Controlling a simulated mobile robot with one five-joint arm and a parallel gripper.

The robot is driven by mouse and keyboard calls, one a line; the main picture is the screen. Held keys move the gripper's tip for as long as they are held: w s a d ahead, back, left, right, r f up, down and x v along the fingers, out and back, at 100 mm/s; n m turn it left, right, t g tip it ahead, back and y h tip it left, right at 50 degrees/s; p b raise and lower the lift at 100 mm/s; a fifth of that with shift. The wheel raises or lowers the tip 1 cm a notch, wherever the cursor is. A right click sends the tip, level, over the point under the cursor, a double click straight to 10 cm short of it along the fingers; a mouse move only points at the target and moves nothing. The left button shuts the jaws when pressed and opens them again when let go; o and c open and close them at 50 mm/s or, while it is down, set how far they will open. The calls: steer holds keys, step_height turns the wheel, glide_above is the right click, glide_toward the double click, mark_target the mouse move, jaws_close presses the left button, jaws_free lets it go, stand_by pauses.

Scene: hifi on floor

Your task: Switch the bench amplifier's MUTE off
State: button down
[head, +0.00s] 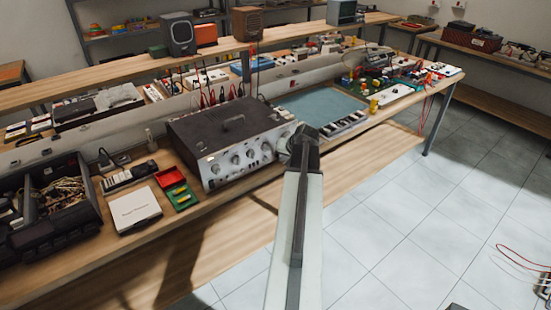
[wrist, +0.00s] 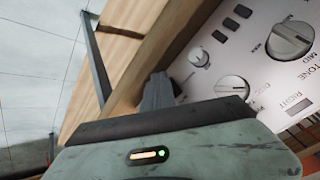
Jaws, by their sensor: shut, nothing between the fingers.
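The bench amplifier (head: 238,163) stands on the workbench, a dark box with a silver front panel of round knobs. In the wrist view its panel (wrist: 262,65) fills the upper right, tilted, with large silver knobs and the words TONE, MID and RIGHT. Several small dark buttons (wrist: 230,23) sit in a slanting row near the panel's edge; I cannot read which one is MUTE. My gripper (wrist: 158,90) is shut and empty, close to the panel beside a smaller knob (wrist: 198,56). I cannot tell whether it touches. In the head view my arm hides the amplifier's right end.
A red and green tray (head: 176,187) and a white box (head: 135,208) lie left of the amplifier. A black crate of cables (head: 52,215) stands further left. A blue mat (head: 322,103) lies to the right. The tiled floor in front is mostly clear.

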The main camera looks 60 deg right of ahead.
steer(key=shift+s, duration=0.1)
stand_by(0.3)
steer(key=shift+s+a+r, duration=0.1)
steer(key=shift+s+a, duration=0.1)
steer(key=shift+s, duration=0.3)
steer(key=shift+s, duration=0.15)
steer(key=s, duration=0.1)
steer(key=s+a, duration=0.1)
steer(key=s, duration=0.2)
steer(key=shift+s+a+r+p, duration=0.25)
steer(key=shift+a+r+p, duration=0.05)
steer(key=shift+p, duration=0.1)
